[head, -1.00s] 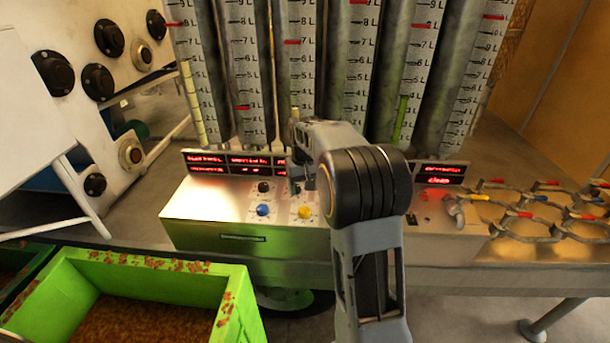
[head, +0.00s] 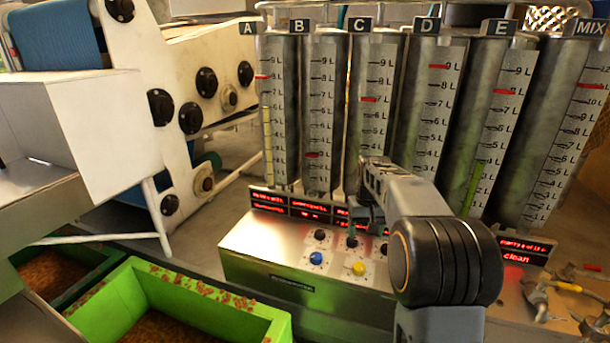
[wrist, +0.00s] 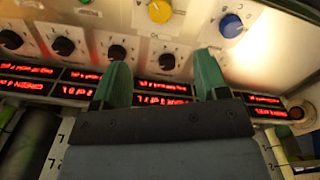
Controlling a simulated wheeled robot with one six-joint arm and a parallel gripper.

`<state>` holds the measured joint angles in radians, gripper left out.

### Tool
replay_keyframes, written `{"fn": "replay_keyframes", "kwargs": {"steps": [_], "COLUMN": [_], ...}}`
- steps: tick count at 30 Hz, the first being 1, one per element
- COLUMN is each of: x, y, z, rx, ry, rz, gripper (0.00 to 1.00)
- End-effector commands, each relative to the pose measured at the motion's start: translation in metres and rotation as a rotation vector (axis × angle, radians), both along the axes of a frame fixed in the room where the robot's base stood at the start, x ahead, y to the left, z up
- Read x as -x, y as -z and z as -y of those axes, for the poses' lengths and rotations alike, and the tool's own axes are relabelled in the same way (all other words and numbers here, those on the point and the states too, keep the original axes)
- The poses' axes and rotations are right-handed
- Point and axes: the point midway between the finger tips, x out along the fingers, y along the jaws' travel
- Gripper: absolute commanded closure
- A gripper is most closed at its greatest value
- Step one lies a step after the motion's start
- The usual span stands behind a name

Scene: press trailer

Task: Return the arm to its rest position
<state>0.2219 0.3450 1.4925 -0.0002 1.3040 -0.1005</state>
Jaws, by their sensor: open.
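My arm (head: 445,260) reaches from the lower right over a metal control panel (head: 265,245) in the head view. My gripper (head: 360,212) is just above the panel's black knobs, pointing down at it. In the wrist view my gripper (wrist: 163,65) shows two green fingers spread apart with nothing between them. Behind the fingers are black knobs (wrist: 63,46), a yellow knob (wrist: 159,11) and a blue knob (wrist: 231,26). I cannot tell whether a finger touches a knob.
Tall metal cylinders (head: 278,60) with litre scales stand close behind the panel. Red-lit displays (head: 270,199) line its back edge. A green bin (head: 250,318) is at the lower left, a white machine (head: 125,95) behind it. Metal rings or clamps (head: 545,300) lie at the right.

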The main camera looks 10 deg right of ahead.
Motion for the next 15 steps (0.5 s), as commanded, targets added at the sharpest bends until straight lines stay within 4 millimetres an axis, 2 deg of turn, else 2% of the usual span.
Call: {"fn": "replay_keyframes", "kwargs": {"steps": [2,3,5,8,15], "x": [-0.003,0.002,0.015,0.048,0.145], "y": [0.007,0.020,0.030,0.035,0.036], "z": [0.001,-0.001,-0.004,-0.022,-0.071], "rx": [0.005,0.001,-0.001,0.003,0.013], "ry": [0.017,0.024,0.034,0.033,-0.018], "rz": [0.022,0.008,0.004,0.027,0.136], "gripper": [0.33,0.33,0.33,0.33,0.33]}}
